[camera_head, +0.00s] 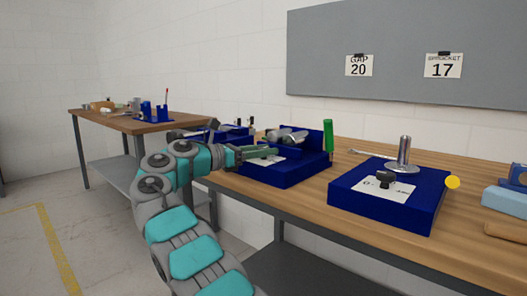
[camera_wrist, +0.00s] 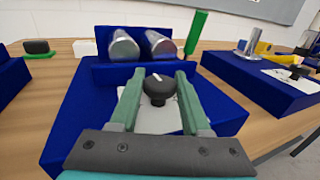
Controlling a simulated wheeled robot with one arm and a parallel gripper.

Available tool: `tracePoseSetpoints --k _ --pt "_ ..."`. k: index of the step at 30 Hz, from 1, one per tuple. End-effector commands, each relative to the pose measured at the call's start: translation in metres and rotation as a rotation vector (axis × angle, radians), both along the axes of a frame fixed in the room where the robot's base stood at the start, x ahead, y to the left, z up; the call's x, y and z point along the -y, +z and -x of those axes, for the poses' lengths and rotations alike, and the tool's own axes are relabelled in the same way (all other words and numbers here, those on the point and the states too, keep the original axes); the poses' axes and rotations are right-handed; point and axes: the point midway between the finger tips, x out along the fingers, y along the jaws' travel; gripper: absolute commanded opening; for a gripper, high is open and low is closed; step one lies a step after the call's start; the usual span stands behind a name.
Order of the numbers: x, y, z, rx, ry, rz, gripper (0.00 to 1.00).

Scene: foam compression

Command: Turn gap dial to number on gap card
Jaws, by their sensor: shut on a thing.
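The gap dial is a black knob (camera_wrist: 157,91) with a white pointer line, on a white plate (camera_wrist: 158,121) on the blue roller fixture (camera_wrist: 78,112). My gripper (camera_wrist: 158,84) is shut on the knob, one green finger on each side. The pointer tilts slightly left of straight away from me; the plate's numbers cannot be read. In the head view my gripper (camera_head: 268,153) hides the knob. The gap card (camera_head: 359,67) hangs on the grey board and reads 20.
Two metal rollers (camera_wrist: 124,46) and a green upright handle (camera_wrist: 196,32) stand behind the dial. Another blue fixture (camera_head: 388,199) with a black knob and a metal post is to the right. The sprocket card (camera_head: 444,66) reads 17. Bare wooden tabletop (camera_head: 310,200) lies between the fixtures.

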Motion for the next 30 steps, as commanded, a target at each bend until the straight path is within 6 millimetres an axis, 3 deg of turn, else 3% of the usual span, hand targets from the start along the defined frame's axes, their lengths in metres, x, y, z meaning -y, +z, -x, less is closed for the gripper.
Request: tracePoseSetpoints --k 7,8,15,30 --pt "-0.0001 0.003 0.0002 0.005 0.002 0.002 0.0" --pt "-0.0002 0.003 0.0001 0.005 0.002 0.002 0.49" --pt "0.0 0.0017 0.0 0.003 0.002 0.001 0.75" --pt "0.0003 0.0017 0.0001 0.003 0.006 0.001 0.75"
